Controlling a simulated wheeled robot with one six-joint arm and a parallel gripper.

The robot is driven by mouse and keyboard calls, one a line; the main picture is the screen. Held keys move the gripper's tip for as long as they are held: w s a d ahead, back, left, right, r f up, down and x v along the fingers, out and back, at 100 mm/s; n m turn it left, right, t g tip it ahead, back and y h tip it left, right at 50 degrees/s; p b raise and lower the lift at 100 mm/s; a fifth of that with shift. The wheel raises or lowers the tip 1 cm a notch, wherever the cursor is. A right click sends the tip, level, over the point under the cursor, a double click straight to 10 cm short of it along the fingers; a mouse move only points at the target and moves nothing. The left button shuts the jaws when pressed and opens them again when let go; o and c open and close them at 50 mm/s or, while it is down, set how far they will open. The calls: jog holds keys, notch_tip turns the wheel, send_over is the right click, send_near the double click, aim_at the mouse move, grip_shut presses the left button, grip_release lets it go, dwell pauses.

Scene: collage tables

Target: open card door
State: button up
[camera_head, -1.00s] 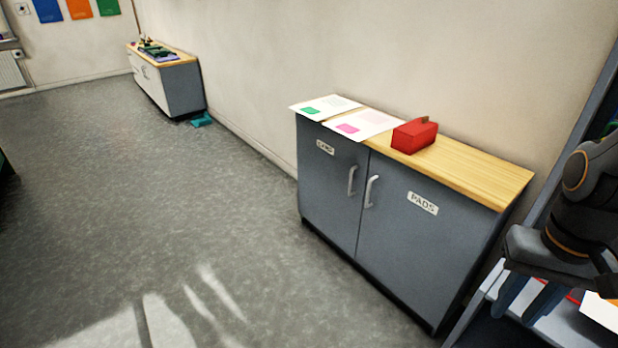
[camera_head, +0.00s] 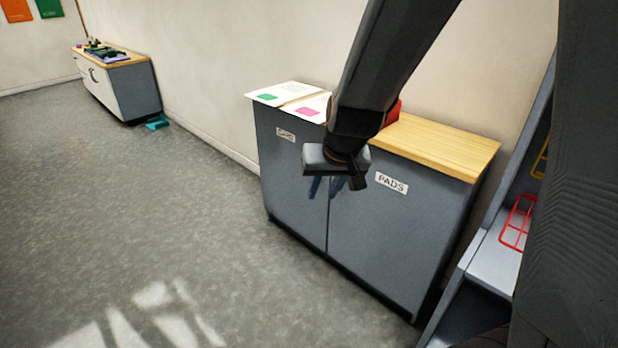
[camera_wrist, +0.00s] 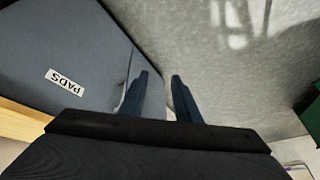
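The card door (camera_head: 291,158) is the left grey door of the cabinet, with a small label that seems to read CARD. It looks shut, flush beside the PADS door (camera_head: 378,240). My gripper (camera_head: 325,186) hangs in front of the doors near their meeting edge and hides the handles in the head view. In the wrist view my gripper (camera_wrist: 160,95) has its two blue fingers apart with nothing seen held between them. A handle (camera_wrist: 124,92) shows partly beside the left finger, along the PADS door. Whether any finger touches a handle I cannot tell.
The cabinet's wooden top (camera_head: 440,147) holds white sheets (camera_head: 270,93) and a red box (camera_head: 394,113), mostly hidden by my arm. A shelf unit with a red rack (camera_head: 519,222) stands at right. The floor (camera_head: 150,215) in front and left is clear.

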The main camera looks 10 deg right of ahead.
jog(key=w+a+f+m+t+h+b, duration=0.15)
jog(key=w+f+t+b, duration=0.3)
jog(key=w+b, duration=0.65)
jog(key=w+a+f+m+t+h+b, duration=0.1)
jog(key=w+f+t+h+b, duration=0.25)
jog(key=w, duration=1.25)
jog(key=w+d+f+m+h+b, duration=0.2)
jog(key=w+f+m+h+b, duration=0.5)
jog(key=f+b, duration=0.6)
jog(key=w+d+r+n+h+b, duration=0.1)
jog(key=w+d+r+b, duration=0.1)
jog(key=w+d+b, duration=0.3)
jog(key=shift+w, duration=0.65)
jog(key=shift+r, duration=0.1)
grip_shut()
